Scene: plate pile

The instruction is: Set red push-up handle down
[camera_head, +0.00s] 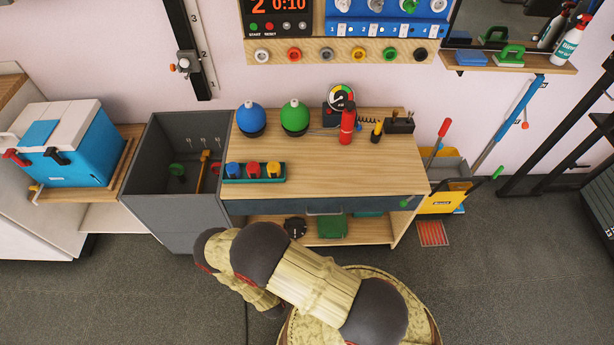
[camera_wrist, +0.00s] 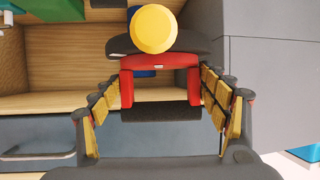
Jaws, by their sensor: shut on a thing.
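In the wrist view, my gripper (camera_wrist: 165,108) has its two fingers on either side of the red push-up handle (camera_wrist: 127,88). The handle has red uprights and a dark grip bar (camera_wrist: 160,113) facing the camera. A wide dark part (camera_wrist: 190,47) shows behind its red frame. A yellow round thing (camera_wrist: 153,28) overlaps the handle's far side; I cannot tell whether it belongs to it. Whether the handle touches a surface is unclear. In the head view, my arm reaches low before the workbench, and I cannot make out the gripper or the handle.
The wooden workbench (camera_head: 345,165) has a drawer (camera_head: 375,205) above a lower shelf (camera_head: 370,231) bearing a green box (camera_head: 332,228) and a dark round thing (camera_head: 295,227). A grey open cabinet (camera_head: 180,215) stands to its left. A yellow bin (camera_head: 440,203) stands to the right.

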